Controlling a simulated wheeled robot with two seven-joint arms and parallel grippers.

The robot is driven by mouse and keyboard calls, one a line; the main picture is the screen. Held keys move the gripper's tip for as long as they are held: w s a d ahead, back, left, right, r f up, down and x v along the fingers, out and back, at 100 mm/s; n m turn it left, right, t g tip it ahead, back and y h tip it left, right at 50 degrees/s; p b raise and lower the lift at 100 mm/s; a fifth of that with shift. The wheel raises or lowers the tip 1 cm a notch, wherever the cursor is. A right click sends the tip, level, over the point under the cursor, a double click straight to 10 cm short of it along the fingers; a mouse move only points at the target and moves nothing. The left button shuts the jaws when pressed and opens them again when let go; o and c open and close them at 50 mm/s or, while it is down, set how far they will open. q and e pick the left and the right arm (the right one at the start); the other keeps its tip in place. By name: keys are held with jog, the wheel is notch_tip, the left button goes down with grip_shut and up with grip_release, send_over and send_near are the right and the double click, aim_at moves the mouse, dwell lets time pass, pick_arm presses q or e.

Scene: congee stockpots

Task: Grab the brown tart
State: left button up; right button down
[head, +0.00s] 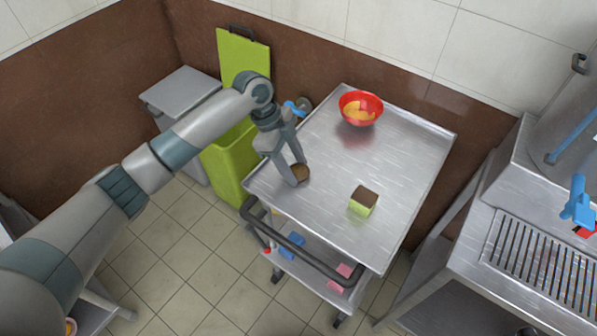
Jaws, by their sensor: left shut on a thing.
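The brown tart (300,174) is a small round brown thing at the left edge of the metal cart top (330,215). My left gripper (298,178) points down over it and is shut on it. The fingers hide part of the tart. I cannot tell whether the tart still touches the cart top. My right gripper is not in view.
A red bowl (361,108) with yellowish contents stands at the back of the cart. A brown-topped green block (363,201) sits right of the gripper. A dark handle (300,250) runs along the cart's front. A lime-green bin (229,160) stands left; a steel counter (470,250) stands right.

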aim_at(295, 170)
pick_arm(q)
jog(key=shift+r, duration=0.15)
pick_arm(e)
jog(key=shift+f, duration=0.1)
